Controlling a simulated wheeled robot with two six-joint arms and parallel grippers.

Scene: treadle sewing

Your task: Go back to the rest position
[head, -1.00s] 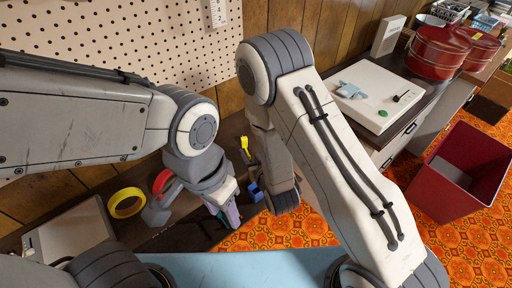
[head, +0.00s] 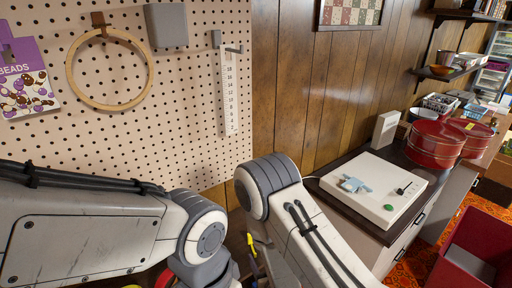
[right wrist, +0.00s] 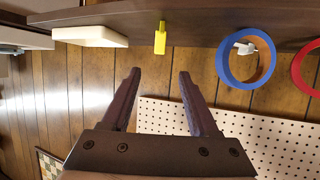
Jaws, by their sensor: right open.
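My right gripper (right wrist: 160,73) is open in the right wrist view, with its two dark fingers apart and nothing between them. In that view it points toward a dark worktop edge (right wrist: 205,25). In the head view my right arm is bent at its grey joint, and its wrist runs down to the bottom edge, so the fingers do not show. My left arm comes in from the left in the head view. Its gripper is below the bottom edge and hidden.
A yellow item (right wrist: 160,38), a blue ring (right wrist: 246,58) and a red ring (right wrist: 311,68) are on the worktop. A pegboard (head: 190,130) stands behind my arms. At right are a white box-like machine (head: 345,205), red round tins (head: 434,145) and a red bin (head: 475,235).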

